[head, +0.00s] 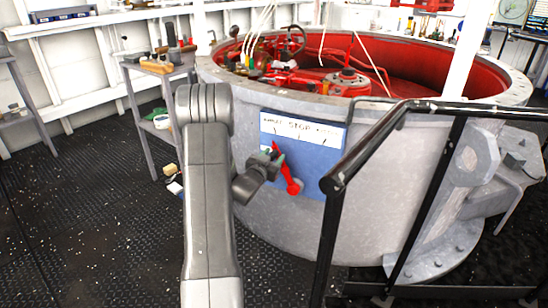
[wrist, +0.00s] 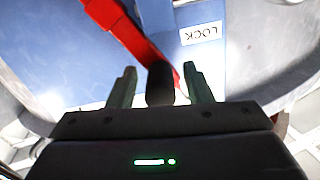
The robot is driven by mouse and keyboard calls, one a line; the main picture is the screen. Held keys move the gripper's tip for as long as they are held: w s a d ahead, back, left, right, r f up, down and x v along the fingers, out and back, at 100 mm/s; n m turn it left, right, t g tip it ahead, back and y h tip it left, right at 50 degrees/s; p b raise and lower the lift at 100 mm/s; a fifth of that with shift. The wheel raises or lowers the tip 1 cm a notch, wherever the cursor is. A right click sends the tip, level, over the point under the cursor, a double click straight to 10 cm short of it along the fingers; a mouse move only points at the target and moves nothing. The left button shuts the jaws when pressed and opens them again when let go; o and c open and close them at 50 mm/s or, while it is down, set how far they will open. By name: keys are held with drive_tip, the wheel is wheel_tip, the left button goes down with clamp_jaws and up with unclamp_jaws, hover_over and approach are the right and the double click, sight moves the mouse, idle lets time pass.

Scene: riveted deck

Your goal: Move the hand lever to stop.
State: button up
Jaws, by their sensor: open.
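The red hand lever (head: 289,178) is on a blue panel (head: 318,168) on the side of the grey drum. It leans up and to the left from its round lower end. A white strip (head: 301,129) above it has STOP at its middle; the lever's upper end points left of that word. My gripper (head: 270,157) is in front of the upper end and partly hides it. In the wrist view the lever (wrist: 132,32) runs to a dark knob (wrist: 160,85). The knob is between my open fingers (wrist: 160,84), with gaps on both sides.
A LOCK label (wrist: 201,34) appears upside down on the panel in the wrist view. A black handrail (head: 375,146) stands close to the right of the panel. A grey side table (head: 150,70) stands behind my arm on the left. The floor at left is mostly clear.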

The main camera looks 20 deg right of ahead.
drive_tip(key=shift+w+d, duration=0.4)
